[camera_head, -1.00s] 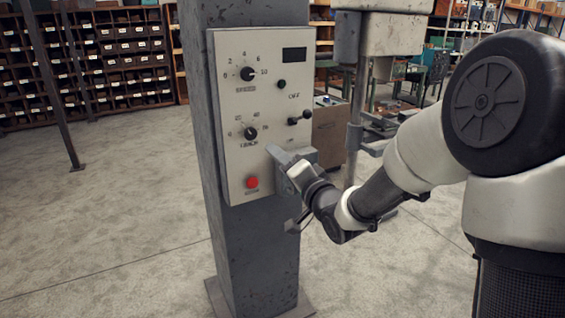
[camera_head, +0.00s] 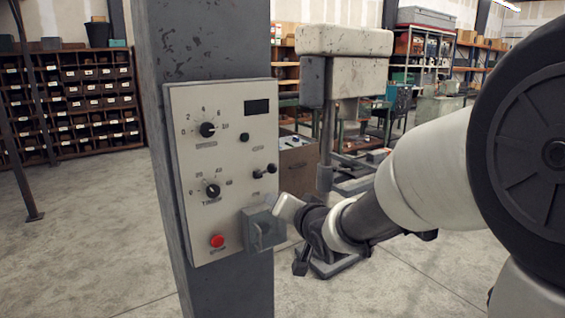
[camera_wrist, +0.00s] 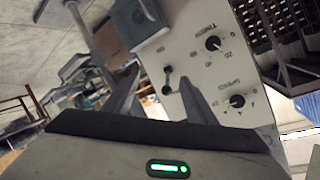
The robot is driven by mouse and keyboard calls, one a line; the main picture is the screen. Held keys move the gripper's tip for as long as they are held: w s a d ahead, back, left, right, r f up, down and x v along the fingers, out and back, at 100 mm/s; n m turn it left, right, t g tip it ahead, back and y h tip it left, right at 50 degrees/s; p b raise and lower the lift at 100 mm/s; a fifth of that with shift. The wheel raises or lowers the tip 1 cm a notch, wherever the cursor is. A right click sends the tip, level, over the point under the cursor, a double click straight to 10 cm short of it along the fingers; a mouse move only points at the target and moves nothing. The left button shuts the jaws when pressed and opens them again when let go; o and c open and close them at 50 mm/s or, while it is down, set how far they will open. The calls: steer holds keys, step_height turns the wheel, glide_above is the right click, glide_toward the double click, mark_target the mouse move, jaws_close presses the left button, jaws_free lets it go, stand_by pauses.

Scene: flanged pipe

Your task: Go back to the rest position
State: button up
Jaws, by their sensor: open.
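My gripper (camera_wrist: 158,88) is open, with its two grey fingers apart in the wrist view and nothing held between them. A lever with a dark knob (camera_wrist: 167,82) on the panel shows between the fingers; I cannot tell how far off it is. In the head view my gripper's pale body (camera_head: 288,207) is just right of a grey box (camera_head: 262,230) at the panel's lower right edge, and its fingertips are hard to make out. The cream control panel (camera_head: 205,165) carries two dials, a dark display, small levers and a red button (camera_head: 217,240).
The panel is fixed to a thick grey column (camera_head: 155,60) close in front of me. A drill-press-like machine (camera_head: 343,70) stands behind my arm. Shelves of bins (camera_head: 85,90) line the back left. Open concrete floor (camera_head: 80,240) lies to the left.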

steer(key=s+d+r+g+h+p, duration=0.2)
steer(key=s+d+r+h, duration=0.2)
steer(key=s+d, duration=0.25)
steer(key=s+d+n+g+p, duration=0.1)
steer(key=s+d+g+p, duration=0.1)
steer(key=s, duration=1)
steer(key=s+d+r+n+g+h+p, duration=0.1)
steer(key=s+d+g, duration=0.3)
steer(key=s, duration=0.8)
steer(key=shift+s+d+r+n+p, duration=0.25)
steer(key=shift+d+n+p, duration=0.3)
steer(key=shift+n, duration=0.15)
